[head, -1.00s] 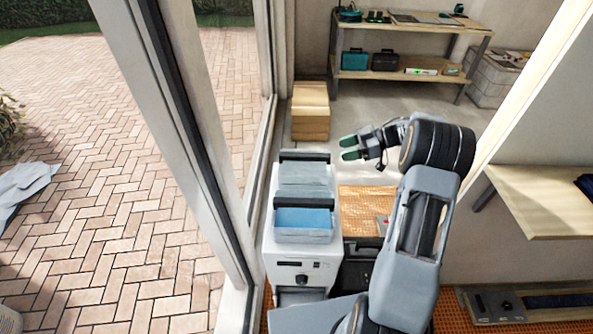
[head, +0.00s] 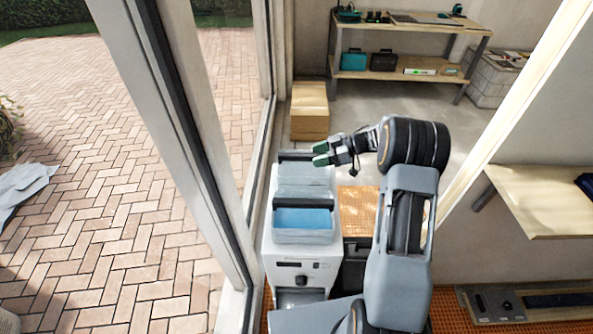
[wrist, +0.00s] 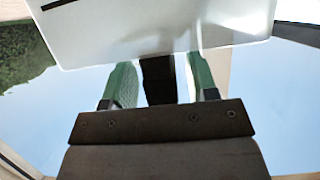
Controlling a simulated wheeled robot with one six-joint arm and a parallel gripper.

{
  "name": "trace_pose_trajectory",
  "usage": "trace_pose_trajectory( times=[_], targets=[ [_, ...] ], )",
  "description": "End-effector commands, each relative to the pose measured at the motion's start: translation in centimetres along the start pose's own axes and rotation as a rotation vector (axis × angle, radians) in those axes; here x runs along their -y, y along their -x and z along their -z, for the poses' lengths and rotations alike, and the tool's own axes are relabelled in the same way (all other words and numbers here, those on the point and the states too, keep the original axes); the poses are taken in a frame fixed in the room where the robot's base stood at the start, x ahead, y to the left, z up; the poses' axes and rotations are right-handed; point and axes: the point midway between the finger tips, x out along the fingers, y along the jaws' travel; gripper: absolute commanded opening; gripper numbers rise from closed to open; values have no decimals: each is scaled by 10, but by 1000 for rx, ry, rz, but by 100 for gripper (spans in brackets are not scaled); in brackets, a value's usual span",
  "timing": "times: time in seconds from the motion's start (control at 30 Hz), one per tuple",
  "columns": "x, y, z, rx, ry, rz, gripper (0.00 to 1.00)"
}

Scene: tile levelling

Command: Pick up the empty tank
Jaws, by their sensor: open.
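A white machine (head: 300,258) holds two tanks with black handles. The front tank (head: 303,238) shows blue liquid. The rear tank (head: 303,180) looks pale and clear, with no blue in it. My gripper (head: 320,154) is open, its green fingertips at the right end of the rear tank's handle (head: 290,155). In the wrist view, a translucent pale tank wall (wrist: 160,40) fills the top. A dark bar shows between my two green fingers there; I cannot tell whether they touch it. The fingers and arm hide part of the rear tank's right side.
A window frame (head: 190,150) runs close along the machine's left. A cardboard box (head: 309,105) stands behind it. A shelf with cases (head: 408,65) is at the back. A wooden bench (head: 540,200) is at the right. Orange matting (head: 358,205) lies right of the machine.

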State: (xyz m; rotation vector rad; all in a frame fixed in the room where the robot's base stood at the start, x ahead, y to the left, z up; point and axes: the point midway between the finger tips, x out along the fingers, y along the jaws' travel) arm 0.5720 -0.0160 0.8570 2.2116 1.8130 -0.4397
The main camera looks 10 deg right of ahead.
Motion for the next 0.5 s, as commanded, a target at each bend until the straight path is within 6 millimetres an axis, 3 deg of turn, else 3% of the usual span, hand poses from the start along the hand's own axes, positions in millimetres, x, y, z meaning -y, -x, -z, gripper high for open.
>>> trace_pose_trajectory(
  times=[0.17, 0.5],
  targets=[
    [0, 0, 0, 0, 0, 0, 51],
    [0, 0, 0, 0, 0, 1, 19]
  ],
)
